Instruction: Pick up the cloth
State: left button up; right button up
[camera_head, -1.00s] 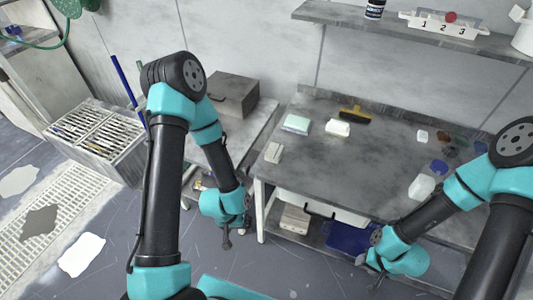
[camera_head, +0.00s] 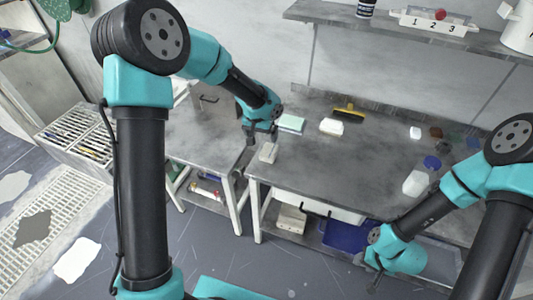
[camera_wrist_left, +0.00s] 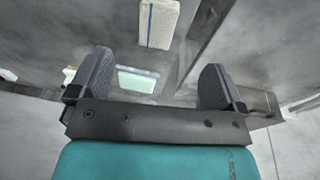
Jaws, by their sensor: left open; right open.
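A pale green, flat folded piece (camera_head: 291,123) lies at the back left of the bench; it also shows between the fingers in the left wrist view (camera_wrist_left: 137,80). A white, soft-looking block (camera_head: 332,127) lies to its right. I cannot tell for sure which of these is the cloth. My left gripper (camera_head: 262,138) is open and empty above the bench's left end, just left of the pale green piece. A beige block (camera_head: 268,153) lies close to its fingertips and shows at the top of the left wrist view (camera_wrist_left: 158,22). My right gripper (camera_head: 373,275) is open, low in front of the bench.
The bench (camera_head: 340,165) has a clear middle. A yellow-black brush (camera_head: 349,114) lies behind the white block. A white bottle (camera_head: 416,183) and small pieces are at the right. A gap separates the bench from the side table (camera_head: 200,140). A shelf (camera_head: 400,35) hangs above.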

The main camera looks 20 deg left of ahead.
pick_arm(q)
jog(key=shift+y, duration=0.6)
jog(key=r, duration=0.1)
jog(key=w+d+r, duration=0.1)
jog(key=w+r, duration=0.1)
jog(key=r, duration=0.1)
jog(key=shift+d, duration=0.2)
jog(key=shift+f, duration=0.1)
send_over(269, 150)
jog(key=f, duration=0.7)
jog(key=s+f, duration=0.1)
jog(key=f, duration=0.3)
jog(key=shift+a, duration=0.15)
jog(key=shift+w+f, duration=0.15)
jog(key=shift+f, duration=0.3)
jog(key=shift+f, duration=0.1)
jog(key=shift+w+d+f, duration=0.1)
jog(key=shift+w+f, duration=0.1)
jog(key=shift+f, duration=1.05)
jog(key=shift+w+d+f, duration=0.1)
jog(key=shift+w+f, duration=0.1)
jog(key=shift+f, duration=1)
jog(key=shift+f, duration=0.25)
jog(key=c, duration=1)
